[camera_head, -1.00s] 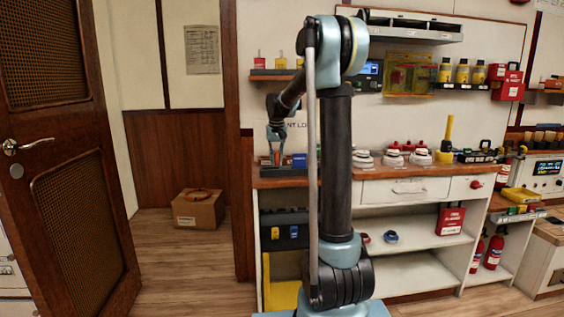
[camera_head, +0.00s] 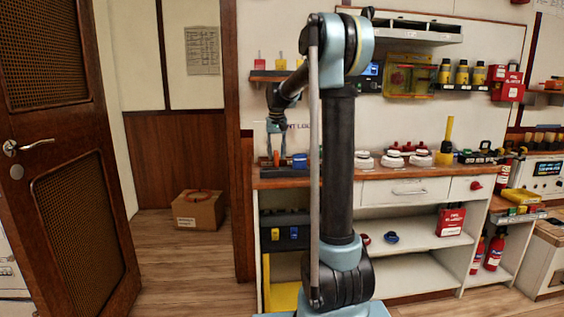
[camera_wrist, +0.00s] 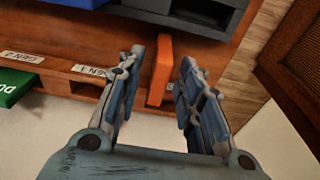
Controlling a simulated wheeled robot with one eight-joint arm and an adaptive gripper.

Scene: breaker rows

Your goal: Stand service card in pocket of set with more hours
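My gripper (camera_wrist: 158,85) is open, its two fingers spread with an upright orange slab (camera_wrist: 160,70) between them. Gaps show on both sides of the slab. It may be the service card, but no writing on it can be read. In the head view my gripper (camera_head: 277,158) is low over the left end of the wooden counter. In the wrist view, labels reading GEN 1 (camera_wrist: 89,70) and GEN 2 (camera_wrist: 22,57) are on the wooden edge. No hour readings or card pocket can be made out.
A dark grey box (camera_wrist: 200,12) is close beyond the slab. A blue block (camera_wrist: 20,32) and a green sign (camera_wrist: 15,86) are at left. A wooden door (camera_head: 65,150) stands open at left. White-based domed items (camera_head: 364,160) stand farther right on the counter.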

